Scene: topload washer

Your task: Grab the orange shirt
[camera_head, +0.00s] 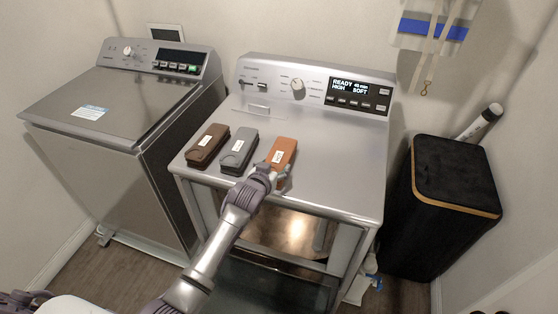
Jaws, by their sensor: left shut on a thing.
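A folded orange shirt (284,150) with a white tag lies on top of the grey machine, at the right end of a row of three folded items. My left gripper (276,174) is at the near end of the orange shirt, shut on its front edge. The gripper hides part of that edge. The shirt appears to rest flat on the machine top. My right gripper does not show.
A grey folded item (238,152) and a brown one (209,146) lie left of the shirt. The machine top (340,160) is clear to the right. A topload washer (110,110) stands left, a black hamper (455,180) right.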

